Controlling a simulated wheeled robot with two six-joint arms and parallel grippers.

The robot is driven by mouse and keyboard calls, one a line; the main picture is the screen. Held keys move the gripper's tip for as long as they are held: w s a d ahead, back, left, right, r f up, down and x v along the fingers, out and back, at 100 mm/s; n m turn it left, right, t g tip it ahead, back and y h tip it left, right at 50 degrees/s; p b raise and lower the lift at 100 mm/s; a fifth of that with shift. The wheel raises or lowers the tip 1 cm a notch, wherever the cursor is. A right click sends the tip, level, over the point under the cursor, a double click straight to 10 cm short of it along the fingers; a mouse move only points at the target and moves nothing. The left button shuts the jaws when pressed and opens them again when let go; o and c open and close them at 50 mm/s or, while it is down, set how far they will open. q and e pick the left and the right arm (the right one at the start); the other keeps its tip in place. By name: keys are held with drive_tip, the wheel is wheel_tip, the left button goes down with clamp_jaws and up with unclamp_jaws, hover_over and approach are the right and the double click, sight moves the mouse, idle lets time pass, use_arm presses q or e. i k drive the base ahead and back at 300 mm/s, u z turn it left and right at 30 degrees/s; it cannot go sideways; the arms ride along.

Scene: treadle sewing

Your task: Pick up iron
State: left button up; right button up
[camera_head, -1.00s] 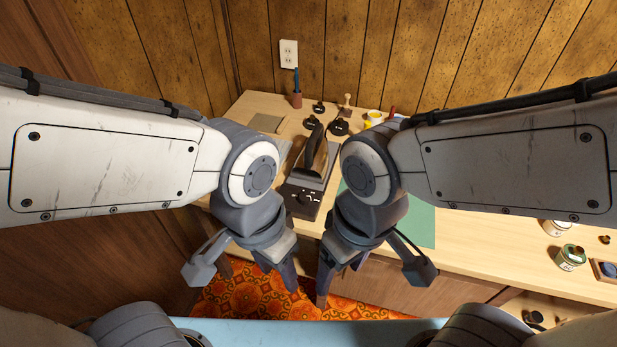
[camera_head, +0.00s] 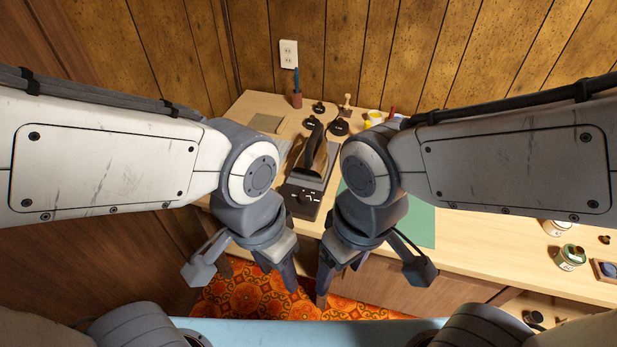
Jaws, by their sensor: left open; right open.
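The iron (camera_head: 312,150) stands on a dark base with a control panel (camera_head: 304,197) on the wooden table, seen between my two arms. Its handle is dark and its body brownish. My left gripper (camera_head: 279,284) and my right gripper (camera_head: 327,288) hang side by side in front of the table's near edge, below the iron in the picture. Both are open and empty, and neither touches the iron. My arms hide parts of the table on both sides of the iron.
A green mat (camera_head: 422,222) lies right of the base, partly behind my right arm. Small dark round items (camera_head: 339,127), a brown cup with a blue tool (camera_head: 297,98) and a yellow item (camera_head: 374,118) stand behind the iron. Jars (camera_head: 570,257) stand at the far right.

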sight(311, 165)
drive_tip(key=u, duration=0.4)
drive_tip(key=i, duration=0.8)
drive_tip(key=u, duration=0.3)
